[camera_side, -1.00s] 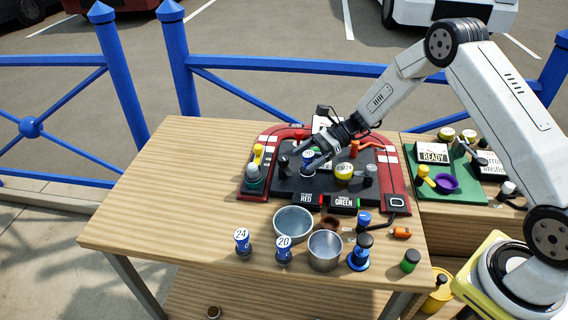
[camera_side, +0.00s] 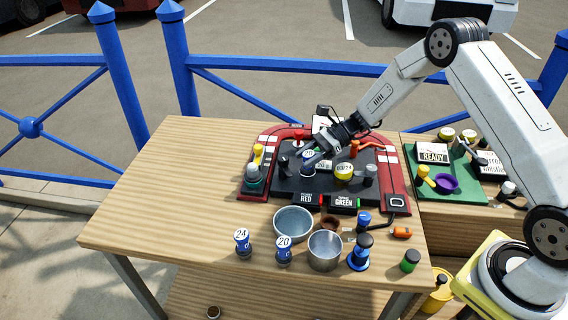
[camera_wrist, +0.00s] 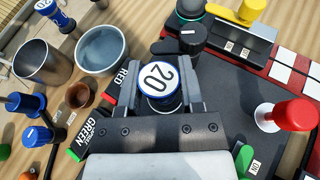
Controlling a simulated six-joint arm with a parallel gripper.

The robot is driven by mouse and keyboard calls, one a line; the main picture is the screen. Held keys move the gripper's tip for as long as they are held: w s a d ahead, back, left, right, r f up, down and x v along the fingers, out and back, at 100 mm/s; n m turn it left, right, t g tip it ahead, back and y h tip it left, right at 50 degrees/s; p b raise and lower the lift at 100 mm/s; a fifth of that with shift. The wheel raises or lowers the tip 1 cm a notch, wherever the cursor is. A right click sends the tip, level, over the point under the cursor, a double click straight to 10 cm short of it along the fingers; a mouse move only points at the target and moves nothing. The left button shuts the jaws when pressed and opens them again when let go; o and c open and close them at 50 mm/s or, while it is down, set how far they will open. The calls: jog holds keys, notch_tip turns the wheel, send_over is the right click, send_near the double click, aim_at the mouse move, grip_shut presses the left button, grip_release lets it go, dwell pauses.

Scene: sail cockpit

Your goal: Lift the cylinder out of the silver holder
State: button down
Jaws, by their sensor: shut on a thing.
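A grey-blue bowl (camera_side: 293,223) stands beside the silver cup. Cylinders marked 24 (camera_side: 242,243) and 20 (camera_side: 284,251) stand near the front edge. The board carries a yellow-topped piece (camera_side: 344,172) and a red knob (camera_wrist: 292,115) close by. The table's left part is clear.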

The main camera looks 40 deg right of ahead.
jog(key=shift+r, duration=0.1)
jog(key=shift+r, duration=0.85)
jog(key=s+r, duration=1.1)
jog(key=s, duration=0.3)
jog(key=shift+d, duration=0.2)
